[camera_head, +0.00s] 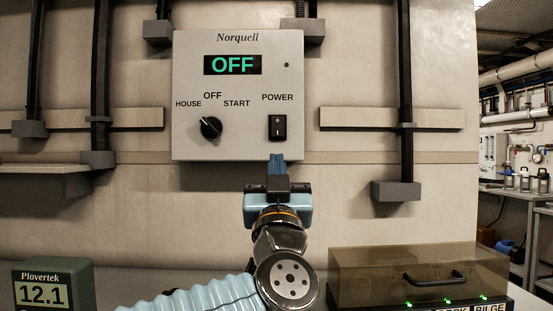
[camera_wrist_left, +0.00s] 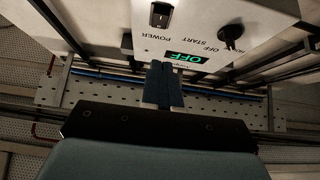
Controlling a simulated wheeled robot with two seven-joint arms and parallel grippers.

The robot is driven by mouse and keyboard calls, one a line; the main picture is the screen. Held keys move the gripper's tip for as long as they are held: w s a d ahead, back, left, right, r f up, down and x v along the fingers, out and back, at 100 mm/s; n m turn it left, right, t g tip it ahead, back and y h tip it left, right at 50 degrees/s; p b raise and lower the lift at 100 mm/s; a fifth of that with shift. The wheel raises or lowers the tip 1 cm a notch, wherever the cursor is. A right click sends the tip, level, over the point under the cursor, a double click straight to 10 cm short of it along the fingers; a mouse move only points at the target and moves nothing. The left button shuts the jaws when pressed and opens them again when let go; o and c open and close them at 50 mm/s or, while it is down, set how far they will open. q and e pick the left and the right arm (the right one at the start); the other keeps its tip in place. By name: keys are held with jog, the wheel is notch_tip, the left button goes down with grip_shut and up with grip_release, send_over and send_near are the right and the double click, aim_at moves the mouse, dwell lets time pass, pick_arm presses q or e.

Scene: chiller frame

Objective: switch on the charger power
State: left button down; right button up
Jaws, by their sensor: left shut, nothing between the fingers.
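The charger is a grey box (camera_head: 237,140) labelled Norquell, fixed on the wall. Its display (camera_head: 232,65) reads OFF in green. The black power rocker switch (camera_head: 278,127) sits at the lower right under the word POWER; it also shows in the left wrist view (camera_wrist_left: 160,14). A black rotary knob (camera_head: 210,128) is at the lower left, among HOUSE, OFF and START. My left gripper (camera_head: 277,160) is shut and empty, its blue fingertips pointing up just below the switch, apart from it in the picture. The fingers show in the left wrist view (camera_wrist_left: 163,84). My right gripper is not in view.
A box with a smoky clear cover (camera_head: 380,270), a black handle and green lights stands at the lower right. A green Plovertek meter (camera_head: 55,285) reading 12.1 is at the lower left. Dark vertical rails with grey blocks flank the charger.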

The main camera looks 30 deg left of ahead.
aim_at(276, 131)
pick_arm(q)
jog(key=p+x, duration=0.1)
jog(key=x, duration=0.2)
jog(key=f+x, duration=0.1)
jog(key=x, duration=0.3)
jog(key=w+p+x, duration=0.1)
jog(key=x, duration=0.2)
jog(key=shift+w+a+f+p, duration=0.15)
jog(key=shift+w+a+p, duration=0.1)
jog(key=shift+a+p, duration=0.15)
jog(key=shift+w+a+f, duration=0.1)
jog(key=shift+w+a, duration=0.2)
jog(key=shift+w, duration=0.2)
